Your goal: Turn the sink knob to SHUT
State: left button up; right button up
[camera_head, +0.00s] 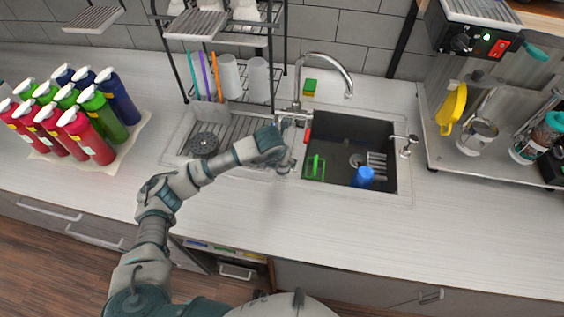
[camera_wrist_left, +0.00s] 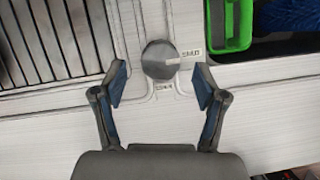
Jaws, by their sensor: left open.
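The sink knob (camera_wrist_left: 160,60), a round grey disc with a pale pointer mark, is on the sink's front ledge in the left wrist view. Its mark points right, toward a small label (camera_wrist_left: 190,53). A second small label (camera_wrist_left: 164,87) is just below the knob. The lettering on both is too small to read surely. My left gripper (camera_wrist_left: 161,84) is open, its fingers at either side of the knob and apart from it. In the head view my left gripper (camera_head: 286,156) hangs over the ledge between drainboard and basin, largely hiding the knob. My right gripper is not in view.
The dark sink basin (camera_head: 340,130) holds a green item (camera_head: 315,167) and a blue cup (camera_head: 362,177). The faucet (camera_head: 325,62) stands behind. A ribbed drainboard (camera_head: 232,127) with a dish rack lies left. Several bottles (camera_head: 90,137) stand far left. The front counter is clear.

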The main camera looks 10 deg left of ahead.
pick_arm(q)
jog(key=v, duration=0.9)
jog(key=shift+s+a+r, duration=0.1)
jog(key=shift+r, duration=0.05)
